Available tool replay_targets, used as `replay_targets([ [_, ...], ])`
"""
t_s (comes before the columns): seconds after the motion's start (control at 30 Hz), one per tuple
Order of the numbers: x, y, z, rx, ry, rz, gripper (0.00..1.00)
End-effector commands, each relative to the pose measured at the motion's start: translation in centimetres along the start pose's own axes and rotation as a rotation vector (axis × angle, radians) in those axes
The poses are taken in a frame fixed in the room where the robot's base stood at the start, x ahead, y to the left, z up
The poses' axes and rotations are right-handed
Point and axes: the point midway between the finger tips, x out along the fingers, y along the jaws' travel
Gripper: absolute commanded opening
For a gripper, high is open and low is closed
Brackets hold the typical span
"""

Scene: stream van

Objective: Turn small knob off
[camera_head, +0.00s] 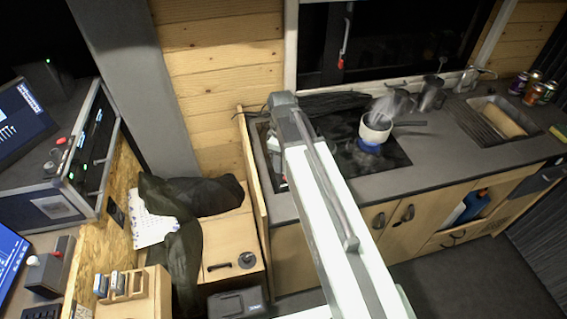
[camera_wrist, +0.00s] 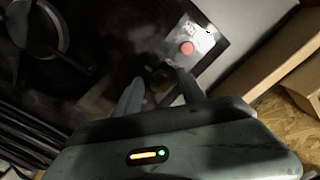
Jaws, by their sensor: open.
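In the wrist view my gripper (camera_wrist: 158,82) is open over the dark stove top (camera_wrist: 105,65). A small dark round shape (camera_wrist: 161,73), likely the small knob, shows dimly between the fingertips. I cannot tell whether the fingers touch it or which way it is turned. A red round button (camera_wrist: 187,48) sits on a pale metal plate just beyond the fingertips. In the head view, my arm hides the left part of the stove (camera_head: 393,157) and the gripper. A steaming pot (camera_head: 375,129) stands over a blue flame (camera_head: 369,147) on the stove.
A wooden panel edge (camera_head: 252,165) stands left of the stove. A metal mug (camera_head: 430,94) and a sink (camera_head: 491,119) are to the right. The counter between stove and sink is clear.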

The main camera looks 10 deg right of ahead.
Motion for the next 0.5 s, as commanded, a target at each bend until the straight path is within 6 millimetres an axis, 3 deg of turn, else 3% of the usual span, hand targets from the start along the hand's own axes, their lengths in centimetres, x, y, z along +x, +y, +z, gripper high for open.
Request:
replay_targets([
  [0.07, -0.08, 0.01, 0.01, 0.0, 0.0, 0.0, 0.42],
  [0.2, -0.09, 0.02, 0.03, 0.001, 0.0, 0.0, 0.03],
  [0.5, -0.08, 0.17, 0.2, 0.021, -0.002, 0.002, 0.0],
])
